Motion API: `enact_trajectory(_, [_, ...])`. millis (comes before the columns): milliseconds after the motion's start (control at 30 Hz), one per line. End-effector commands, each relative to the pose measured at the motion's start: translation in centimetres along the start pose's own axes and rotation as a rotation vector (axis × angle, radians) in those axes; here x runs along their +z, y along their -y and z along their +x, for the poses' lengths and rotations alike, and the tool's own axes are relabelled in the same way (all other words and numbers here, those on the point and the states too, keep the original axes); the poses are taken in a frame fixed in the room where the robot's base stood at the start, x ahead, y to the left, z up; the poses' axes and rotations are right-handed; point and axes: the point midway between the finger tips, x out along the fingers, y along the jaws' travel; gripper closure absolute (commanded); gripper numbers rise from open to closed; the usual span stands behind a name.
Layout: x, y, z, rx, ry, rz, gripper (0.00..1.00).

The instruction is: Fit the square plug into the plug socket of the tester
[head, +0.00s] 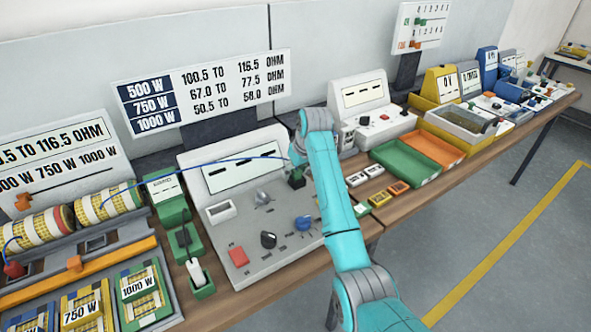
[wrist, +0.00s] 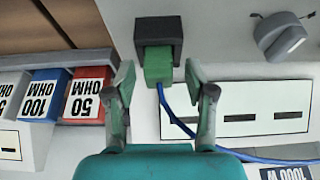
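The tester (head: 283,266) is a sloped grey panel with a display, knobs and a red button. Its dark, box-shaped socket (wrist: 158,27) shows at the top of the wrist view and as a dark block in the head view (head: 297,181). The green square plug (wrist: 158,66) sits at the socket's mouth with its front hidden; I cannot tell how deep it is. A blue cable (wrist: 176,122) runs from it. My gripper (wrist: 158,76) is open, its fingers on either side of the plug with visible gaps. In the head view my arm mostly hides it.
The blue cable (head: 215,160) stretches left to the wire-wound coils (head: 110,202). Green holders (head: 203,288) stand left of the tester. Green (head: 404,163) and orange trays (head: 432,150) lie to the right. A tester knob (wrist: 280,36) is near the socket.

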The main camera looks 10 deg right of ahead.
Motion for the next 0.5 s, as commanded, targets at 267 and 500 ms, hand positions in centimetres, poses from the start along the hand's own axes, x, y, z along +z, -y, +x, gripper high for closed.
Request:
enact_trajectory(267, [-0.1, 0.0, -0.7, 0.001, -0.002, 0.000, 0.46])
enact_trajectory(500, [-0.2, -0.1, -4.7, 0.001, -0.005, -0.001, 0.46])
